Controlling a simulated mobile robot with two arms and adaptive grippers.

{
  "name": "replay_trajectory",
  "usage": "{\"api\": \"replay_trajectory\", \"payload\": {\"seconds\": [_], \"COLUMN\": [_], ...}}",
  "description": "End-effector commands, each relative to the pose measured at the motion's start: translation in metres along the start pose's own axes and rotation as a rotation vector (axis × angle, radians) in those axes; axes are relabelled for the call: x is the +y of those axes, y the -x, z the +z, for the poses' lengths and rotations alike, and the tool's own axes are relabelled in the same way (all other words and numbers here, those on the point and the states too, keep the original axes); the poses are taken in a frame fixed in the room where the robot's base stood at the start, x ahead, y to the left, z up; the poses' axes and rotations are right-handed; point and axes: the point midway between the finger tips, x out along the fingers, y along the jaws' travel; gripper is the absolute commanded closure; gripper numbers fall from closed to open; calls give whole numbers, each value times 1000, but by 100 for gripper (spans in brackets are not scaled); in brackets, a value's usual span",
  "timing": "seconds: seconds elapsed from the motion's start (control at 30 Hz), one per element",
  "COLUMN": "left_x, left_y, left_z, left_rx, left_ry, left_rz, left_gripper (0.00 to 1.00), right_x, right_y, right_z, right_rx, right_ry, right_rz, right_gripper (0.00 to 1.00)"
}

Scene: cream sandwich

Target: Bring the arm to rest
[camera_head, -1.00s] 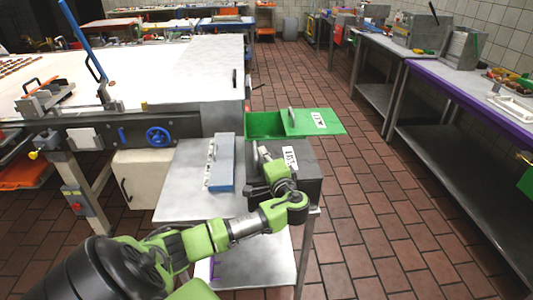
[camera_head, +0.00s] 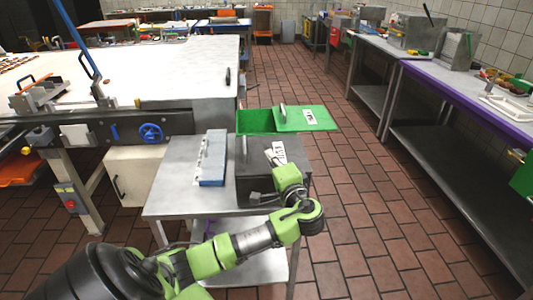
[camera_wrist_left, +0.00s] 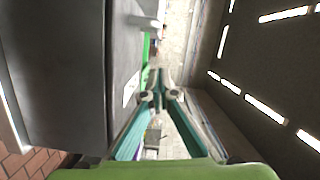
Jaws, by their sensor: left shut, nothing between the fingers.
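My left arm comes in from the lower left in the head view and bends at its elbow beside the small metal table (camera_head: 180,190). My left gripper (camera_head: 272,159) points away from me, by the dark grey box (camera_head: 252,187) with a white label. It is small and partly hidden behind my own wrist. In the left wrist view the fingertips (camera_wrist_left: 157,92) meet, with nothing between them. The dark box (camera_wrist_left: 55,70) fills the left of that view, beside the gripper; I cannot tell whether they touch. My right gripper is not in view.
A green bin (camera_head: 255,122) with a green lid stands beyond the dark box. A blue-grey case (camera_head: 213,158) lies on the table left of it. A white-topped machine (camera_head: 180,75) stands at the left, a long purple-edged counter (camera_head: 450,93) at the right. The tiled floor between is clear.

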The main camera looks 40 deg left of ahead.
Motion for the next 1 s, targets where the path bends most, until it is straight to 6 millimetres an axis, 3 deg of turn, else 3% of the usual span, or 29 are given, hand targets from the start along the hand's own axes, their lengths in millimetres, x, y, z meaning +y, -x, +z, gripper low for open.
{"api": "replay_trajectory", "payload": {"seconds": [0.13, 0.43, 0.53, 0.63, 0.73, 0.9, 1.0], "left_x": [1, 0, 10, 41, 92, 173, 198], "left_y": [19, 26, 30, 47, 81, 169, 216], "left_z": [-1, -1, 2, 11, 30, 76, 98], "left_rx": [2, 1, 5, 15, 25, 16, -2], "left_ry": [2, 0, 2, 10, 28, 83, 122], "left_rz": [1, 1, 30, 134, 319, 698, 874], "left_gripper": [100, 100, 100, 100, 100, 100, 100], "right_x": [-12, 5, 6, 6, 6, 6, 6], "right_y": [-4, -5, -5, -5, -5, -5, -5], "right_z": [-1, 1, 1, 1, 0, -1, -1], "right_rx": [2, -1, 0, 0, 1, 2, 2], "right_ry": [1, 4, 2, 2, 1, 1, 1], "right_rz": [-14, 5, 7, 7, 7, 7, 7], "right_gripper": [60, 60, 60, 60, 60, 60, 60]}}
